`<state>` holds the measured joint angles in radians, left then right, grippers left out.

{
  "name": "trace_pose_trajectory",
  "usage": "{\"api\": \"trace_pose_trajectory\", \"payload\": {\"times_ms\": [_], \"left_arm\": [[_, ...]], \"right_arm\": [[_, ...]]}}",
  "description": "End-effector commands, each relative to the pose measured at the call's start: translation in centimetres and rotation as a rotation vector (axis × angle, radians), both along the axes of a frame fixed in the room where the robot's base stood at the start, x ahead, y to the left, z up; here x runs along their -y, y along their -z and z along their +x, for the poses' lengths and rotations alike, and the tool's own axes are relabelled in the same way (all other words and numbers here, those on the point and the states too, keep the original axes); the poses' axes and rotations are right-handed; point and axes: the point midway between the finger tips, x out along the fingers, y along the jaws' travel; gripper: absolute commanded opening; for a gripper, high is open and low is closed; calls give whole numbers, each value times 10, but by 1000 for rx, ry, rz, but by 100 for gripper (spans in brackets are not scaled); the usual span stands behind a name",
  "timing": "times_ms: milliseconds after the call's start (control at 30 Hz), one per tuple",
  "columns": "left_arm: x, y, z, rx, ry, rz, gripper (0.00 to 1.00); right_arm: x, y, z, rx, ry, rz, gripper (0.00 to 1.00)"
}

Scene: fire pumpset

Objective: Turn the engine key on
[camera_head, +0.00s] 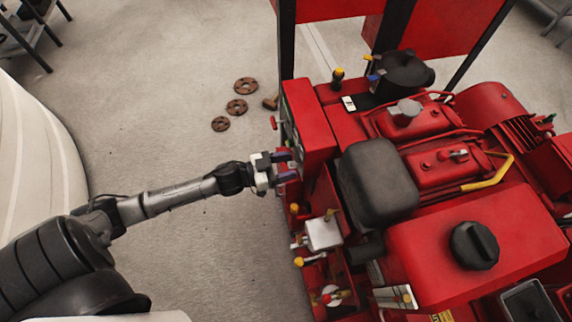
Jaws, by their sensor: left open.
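My left arm reaches in from the lower left. Its gripper (287,167) is open, with its two fingers at the left side of the red control box (309,120) on the pumpset. The fingers are close to the box's lower left face; I cannot tell whether they touch it. The engine key cannot be made out; that face is seen edge-on and partly covered by the gripper. A small red lever (274,123) sticks out of the same face, above the gripper. My right gripper is not in view.
The red pumpset has a black seat-like cover (377,183) and a black cap (474,245). Yellow-knobbed valves (323,233) stand below the gripper. Several rusty discs (237,107) lie on the floor. A white rounded tank (35,150) is at left.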

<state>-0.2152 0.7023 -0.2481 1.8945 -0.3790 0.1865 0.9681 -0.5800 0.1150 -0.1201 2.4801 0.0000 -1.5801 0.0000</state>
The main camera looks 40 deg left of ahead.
Motion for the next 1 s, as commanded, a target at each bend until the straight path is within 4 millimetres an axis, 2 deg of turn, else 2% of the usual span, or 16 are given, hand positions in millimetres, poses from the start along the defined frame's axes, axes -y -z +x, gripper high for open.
{"api": "trace_pose_trajectory", "payload": {"times_ms": [133,633,833,1000], "left_arm": [[0,0,0,0,0,0,52],[0,0,0,0,1,0,4],[0,-1,0,8,1,13,4],[0,-4,0,45,0,72,4]], "right_arm": [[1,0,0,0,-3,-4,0],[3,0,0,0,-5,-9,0],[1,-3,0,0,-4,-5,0],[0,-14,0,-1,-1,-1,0]]}}
